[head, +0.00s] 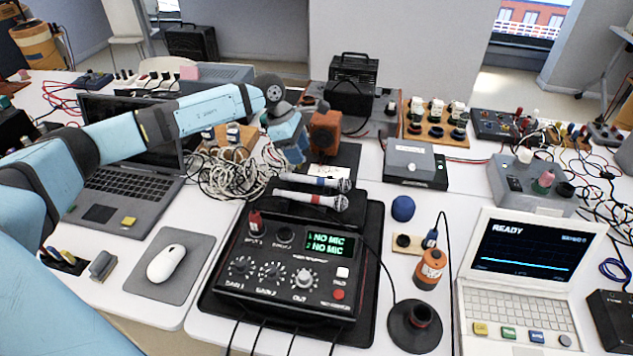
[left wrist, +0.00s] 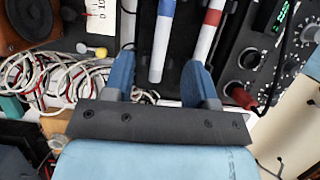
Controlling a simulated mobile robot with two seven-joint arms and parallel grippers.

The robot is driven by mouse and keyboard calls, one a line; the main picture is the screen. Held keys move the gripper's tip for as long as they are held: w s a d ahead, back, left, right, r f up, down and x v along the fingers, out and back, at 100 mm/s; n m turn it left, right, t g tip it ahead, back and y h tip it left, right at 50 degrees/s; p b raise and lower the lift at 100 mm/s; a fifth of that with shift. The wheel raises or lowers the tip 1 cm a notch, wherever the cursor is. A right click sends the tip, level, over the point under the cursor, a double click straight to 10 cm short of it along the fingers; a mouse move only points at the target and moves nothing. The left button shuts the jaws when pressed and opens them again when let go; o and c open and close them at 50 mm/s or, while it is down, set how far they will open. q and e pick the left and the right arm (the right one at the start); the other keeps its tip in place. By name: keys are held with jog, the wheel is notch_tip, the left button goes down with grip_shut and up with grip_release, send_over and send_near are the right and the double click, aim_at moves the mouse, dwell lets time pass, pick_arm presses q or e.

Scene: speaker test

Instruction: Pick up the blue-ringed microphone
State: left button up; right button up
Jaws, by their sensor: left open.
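The blue-ringed microphone (head: 309,180) lies on a dark tray behind the black mixer box. A red-ringed microphone (head: 305,197) lies beside it, closer to the box. My left gripper (head: 295,158) points down at the handle ends of the microphones. In the left wrist view the gripper (left wrist: 160,80) is open, and the white handle of the blue-ringed microphone (left wrist: 160,50) shows between its two blue fingers. The red-ringed microphone (left wrist: 206,45) shows by the right finger. Contact cannot be told. The microphone heads are outside the wrist view. My right gripper is not seen.
The mixer box (head: 290,262), its display reading NO MIC, stands in front. Tangled white cables (head: 228,172) lie left of the gripper. An orange speaker box (head: 325,132) stands just behind. A blue ball-like object (head: 403,208) is to the right.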

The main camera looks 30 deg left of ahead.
aim_at(313, 178)
pick_arm(q)
jog(key=x, duration=0.4)
jog(key=shift+d+f, duration=0.15)
jog(key=shift+f, duration=0.05)
jog(key=x, duration=0.4)
jog(key=shift+s+d+f, duration=0.1)
jog(key=shift+d+f, duration=0.15)
jog(key=shift+d, duration=0.2)
jog(key=shift+f, duration=0.2)
jog(key=shift+f, duration=0.25)
jog(key=shift+c, duration=0.2)
grip_shut()
